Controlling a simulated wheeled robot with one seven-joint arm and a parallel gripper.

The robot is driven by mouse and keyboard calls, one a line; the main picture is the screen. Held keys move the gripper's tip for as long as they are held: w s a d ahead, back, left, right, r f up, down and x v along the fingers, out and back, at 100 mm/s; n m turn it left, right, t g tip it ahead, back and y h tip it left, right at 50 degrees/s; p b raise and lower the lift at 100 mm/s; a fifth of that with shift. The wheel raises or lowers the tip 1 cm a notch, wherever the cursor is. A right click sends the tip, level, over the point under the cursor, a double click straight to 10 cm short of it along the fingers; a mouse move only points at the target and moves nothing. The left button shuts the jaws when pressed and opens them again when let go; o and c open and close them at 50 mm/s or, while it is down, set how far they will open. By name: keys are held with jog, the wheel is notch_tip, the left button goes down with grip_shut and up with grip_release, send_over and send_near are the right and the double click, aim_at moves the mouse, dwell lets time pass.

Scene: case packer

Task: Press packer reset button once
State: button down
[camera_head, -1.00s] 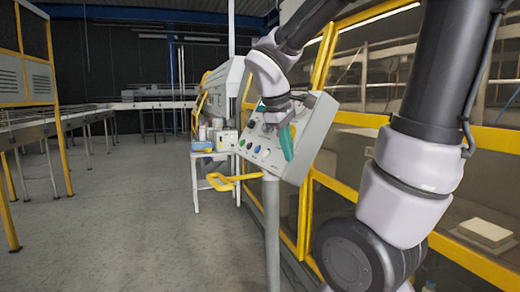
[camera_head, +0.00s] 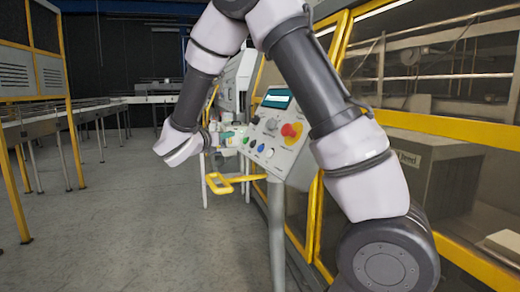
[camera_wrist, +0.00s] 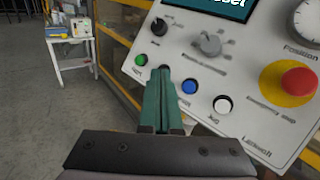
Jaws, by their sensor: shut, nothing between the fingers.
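The control panel (camera_head: 282,153) stands on a post, its sloped face turned toward my gripper. In the wrist view, a row of buttons runs along its lower edge: green (camera_wrist: 141,60), a dark one (camera_wrist: 165,68) mostly hidden by my fingertips, blue (camera_wrist: 190,87) and white (camera_wrist: 222,105). Their labels are too blurred to tell which is reset. My gripper (camera_wrist: 166,78) is shut and empty, its green fingers pointing at the panel between the green and blue buttons. Contact cannot be told. In the head view my gripper (camera_head: 228,137) is left of the panel.
A red emergency stop (camera_wrist: 289,80) on a yellow base sits right of the buttons, with a grey selector knob (camera_wrist: 210,43) and black knob (camera_wrist: 159,27) above. A yellow handle (camera_head: 225,184) juts out below the panel. A white side table (camera_wrist: 72,60) stands behind. Floor at left is clear.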

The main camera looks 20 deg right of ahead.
aim_at(260, 148)
jog(key=w+d+f, duration=0.1)
jog(key=d+f, duration=0.3)
jog(key=d, duration=0.3)
jog(key=shift+d+f, duration=0.25)
jog(key=shift+d, duration=0.05)
dwell(2.1)
jog(key=shift+d+f, duration=0.15)
jog(key=shift+d, duration=0.2)
jog(key=shift+w+d+f, duration=0.1)
jog(key=shift+d+f, duration=0.1)
jog(key=shift+d, duration=0.15)
dwell(0.5)
dwell(0.4)
jog(key=shift+a+r, duration=0.4)
jog(key=shift+a, duration=0.3)
